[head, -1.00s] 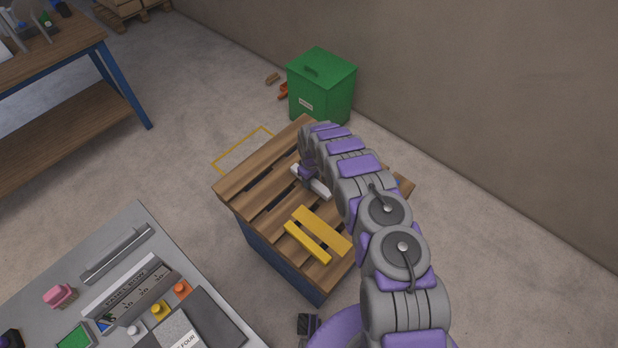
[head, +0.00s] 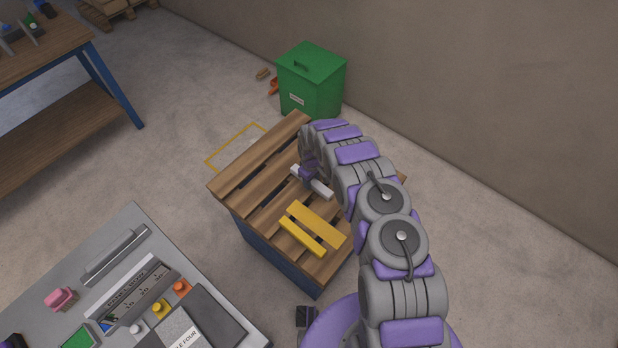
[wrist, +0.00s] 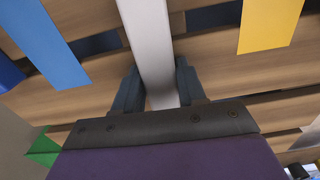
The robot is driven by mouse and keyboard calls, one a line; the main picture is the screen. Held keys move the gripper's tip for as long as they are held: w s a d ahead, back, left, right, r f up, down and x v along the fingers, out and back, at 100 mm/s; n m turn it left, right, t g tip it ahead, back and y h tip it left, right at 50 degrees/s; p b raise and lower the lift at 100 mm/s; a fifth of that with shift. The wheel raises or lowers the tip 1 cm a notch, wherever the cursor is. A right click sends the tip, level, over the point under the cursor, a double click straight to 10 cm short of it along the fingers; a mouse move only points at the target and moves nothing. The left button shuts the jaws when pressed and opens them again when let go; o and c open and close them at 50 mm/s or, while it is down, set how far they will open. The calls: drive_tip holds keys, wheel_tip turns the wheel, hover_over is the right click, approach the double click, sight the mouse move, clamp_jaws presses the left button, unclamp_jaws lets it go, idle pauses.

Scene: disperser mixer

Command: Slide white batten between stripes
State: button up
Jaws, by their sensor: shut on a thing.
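The white batten (head: 321,187) lies along the slatted wooden top (head: 262,160), and the arm hides part of it in the head view. My gripper (wrist: 158,88) is shut on the batten (wrist: 150,45), with one dark finger on each side of it. Two yellow stripes (head: 315,225) lie side by side nearer the camera in the head view, apart from the batten. In the wrist view, a yellow stripe (wrist: 269,22) is right of the batten and a blue stripe (wrist: 45,40) is left. Bare slats show between the batten and each stripe.
A green lidded bin (head: 311,80) stands behind the slatted top. A grey panel table (head: 130,210) with coloured knobs is at the lower left. A wooden workbench (head: 60,120) is at the upper left. Gaps run between the slats.

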sight(335, 200)
drive_tip(key=shift+s+d+p, duration=0.95)
drive_tip(key=shift+s+d, duration=0.2)
drive_tip(key=shift+d, duration=0.4)
drive_tip(key=shift+s+d+p, duration=0.95)
drive_tip(key=shift+s+d, duration=0.25)
drive_tip(key=shift+d, duration=0.35)
drive_tip(key=shift+s+d+p, duration=0.95)
drive_tip(key=shift+s+d, duration=0.2)
drive_tip(key=shift+d, duration=0.4)
drive_tip(key=o, duration=1.2)
wheel_tip(335, 200, up, 17)
drive_tip(key=p, duration=0.3)
drive_tip(key=shift+r, duration=0.15)
drive_tip(key=shift+r, duration=0.1)
